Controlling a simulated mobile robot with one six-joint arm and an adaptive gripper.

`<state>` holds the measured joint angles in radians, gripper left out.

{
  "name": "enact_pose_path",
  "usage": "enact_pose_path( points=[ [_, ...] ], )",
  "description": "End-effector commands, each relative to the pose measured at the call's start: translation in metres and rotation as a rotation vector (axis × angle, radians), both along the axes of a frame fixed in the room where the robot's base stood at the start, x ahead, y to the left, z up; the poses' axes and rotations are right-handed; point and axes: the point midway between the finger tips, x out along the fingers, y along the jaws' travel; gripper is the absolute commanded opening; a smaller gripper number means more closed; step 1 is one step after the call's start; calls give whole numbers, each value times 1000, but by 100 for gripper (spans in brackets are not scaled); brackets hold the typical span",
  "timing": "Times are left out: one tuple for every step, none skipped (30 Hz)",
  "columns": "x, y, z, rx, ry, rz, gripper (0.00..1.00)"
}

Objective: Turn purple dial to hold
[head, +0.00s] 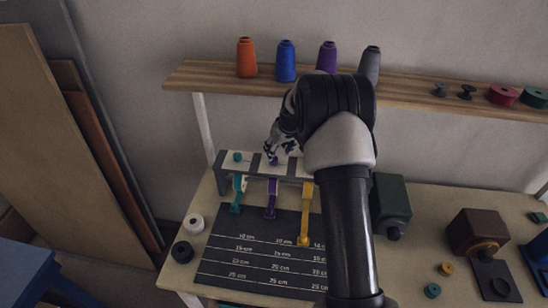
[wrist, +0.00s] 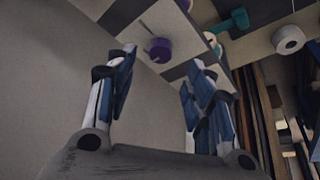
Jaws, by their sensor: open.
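The purple dial (head: 274,160) sits on a white and dark banded rail (head: 222,166) at the back of the table, partly hidden by my gripper. In the wrist view the purple dial (wrist: 158,50) shows as a round knob with a pale mark on its face. My gripper (head: 272,150) is at the dial. In the wrist view my gripper (wrist: 160,62) is open, and the dial appears between its fingertips, with a gap to each side. I cannot tell how deep the dial is between them. The markings around the dial are not readable.
A teal dial (head: 238,156) is left of the purple one. Teal, purple (head: 271,200) and yellow (head: 305,215) straps hang from the rail over a dark measuring mat (head: 240,250). A shelf (head: 205,78) with thread spools runs above. A green box (head: 391,200) stands right of my arm.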

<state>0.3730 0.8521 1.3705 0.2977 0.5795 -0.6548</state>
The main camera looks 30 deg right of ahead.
Motion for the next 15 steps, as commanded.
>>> enact_pose_path(
  points=[
    [4,1,-12,1,3,2,48],
    [6,1,-18,1,3,2,48],
    [9,2,-24,0,2,1,48],
    [11,2,-29,0,2,1,48],
    [13,2,-33,0,1,1,48],
    [15,2,-39,0,2,1,48],
    [17,2,-42,0,1,1,48],
    [18,2,-45,0,1,1,48],
    [20,2,-48,0,1,1,48],
    [20,2,-51,1,1,0,48],
    [21,2,-52,0,1,0,48],
    [22,2,-54,0,0,1,48],
    [23,2,-55,0,0,1,48],
    [23,2,-55,0,0,1,48],
    [23,2,-56,0,0,1,48]
  ],
)
